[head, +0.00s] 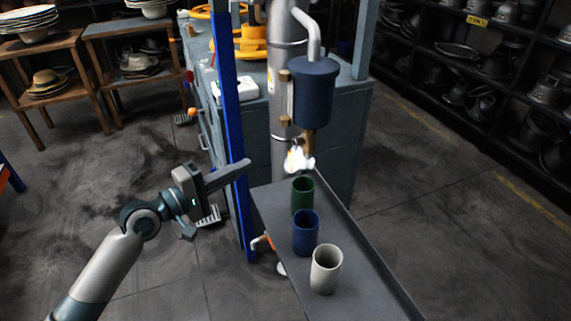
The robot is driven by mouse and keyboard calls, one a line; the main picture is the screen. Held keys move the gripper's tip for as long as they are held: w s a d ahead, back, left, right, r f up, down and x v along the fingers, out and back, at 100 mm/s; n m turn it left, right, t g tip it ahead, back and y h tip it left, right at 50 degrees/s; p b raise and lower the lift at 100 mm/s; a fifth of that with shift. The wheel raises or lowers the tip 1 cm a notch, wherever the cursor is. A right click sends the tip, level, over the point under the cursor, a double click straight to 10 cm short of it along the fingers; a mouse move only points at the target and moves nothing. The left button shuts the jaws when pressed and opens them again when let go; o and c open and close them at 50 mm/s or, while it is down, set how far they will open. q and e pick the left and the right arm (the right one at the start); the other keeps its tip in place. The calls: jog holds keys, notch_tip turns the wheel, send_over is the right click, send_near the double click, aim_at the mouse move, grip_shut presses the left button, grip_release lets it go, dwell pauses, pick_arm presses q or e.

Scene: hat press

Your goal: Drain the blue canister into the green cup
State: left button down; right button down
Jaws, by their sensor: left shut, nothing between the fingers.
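The blue canister (314,95) hangs upright on a grey column, with a brass outlet (308,140) at its bottom. A bright white shape (298,159) is at the outlet's lower end; I cannot tell if it is a handle or a puff of steam. The green cup (302,194) stands upright on the grey tray, just below the outlet. My left gripper (246,166) is shut and empty, left of the green cup, its fingers pointing right past the blue post. The cup's inside is dark, so I cannot tell if it holds liquid. My right gripper is not in view.
A blue cup (305,234) and a white cup (325,271) stand nearer on the grey tray (374,281). A blue post (232,130) rises left of the column. A blue-grey cabinet (345,125) is behind.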

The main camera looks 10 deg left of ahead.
aim_at(293, 159)
pick_arm(q)
jog(key=shift+w, duration=0.15)
